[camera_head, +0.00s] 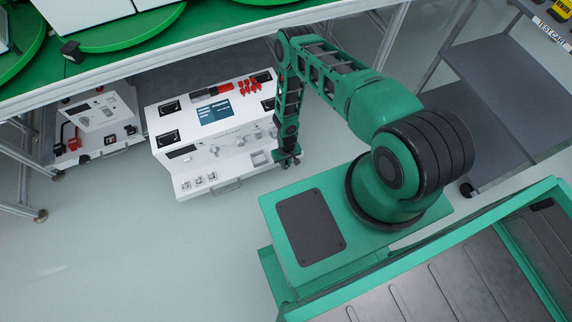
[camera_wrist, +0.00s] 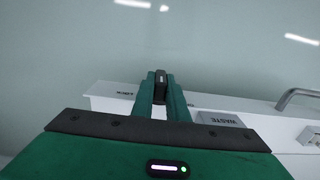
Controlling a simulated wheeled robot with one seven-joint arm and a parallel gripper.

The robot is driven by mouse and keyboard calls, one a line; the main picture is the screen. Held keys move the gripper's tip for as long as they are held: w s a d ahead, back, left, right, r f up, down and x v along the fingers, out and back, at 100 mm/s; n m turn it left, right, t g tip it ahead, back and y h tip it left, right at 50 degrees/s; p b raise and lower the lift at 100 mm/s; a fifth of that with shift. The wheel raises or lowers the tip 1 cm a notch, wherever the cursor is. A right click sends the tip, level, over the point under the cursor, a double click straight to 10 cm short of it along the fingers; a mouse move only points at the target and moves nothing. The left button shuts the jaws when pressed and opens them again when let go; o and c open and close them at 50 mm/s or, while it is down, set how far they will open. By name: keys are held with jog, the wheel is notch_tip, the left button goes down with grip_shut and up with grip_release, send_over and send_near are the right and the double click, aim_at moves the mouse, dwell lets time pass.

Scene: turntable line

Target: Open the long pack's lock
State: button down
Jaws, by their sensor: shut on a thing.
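The long pack, as I take it, is the large white unit (camera_head: 220,135) with a small screen, under the table's edge in the head view. My gripper (camera_head: 288,160) is down at its right front corner. In the wrist view, my gripper (camera_wrist: 160,78) is shut on a small dark upright piece, the lock's handle (camera_wrist: 161,86), at the edge of the white pack (camera_wrist: 265,122). A label that seems to read LOCK is just left of the fingers. The fingers hide the handle's base, so I cannot tell how far it is turned.
A grey WASTE panel (camera_wrist: 221,119) and a metal bar handle (camera_wrist: 298,97) are right of the fingers. A second white unit (camera_head: 98,125) stands left under the green-topped table (camera_head: 190,45). A grey cart (camera_head: 480,100) is at right. The floor in front is clear.

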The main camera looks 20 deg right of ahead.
dwell(0.4)
jog(key=c, duration=1.7)
grip_release()
jog(key=shift+c, duration=0.2)
jog(key=shift+r, duration=0.1)
notch_tip(320, 180, up, 10)
jog(key=shift+r, duration=0.2)
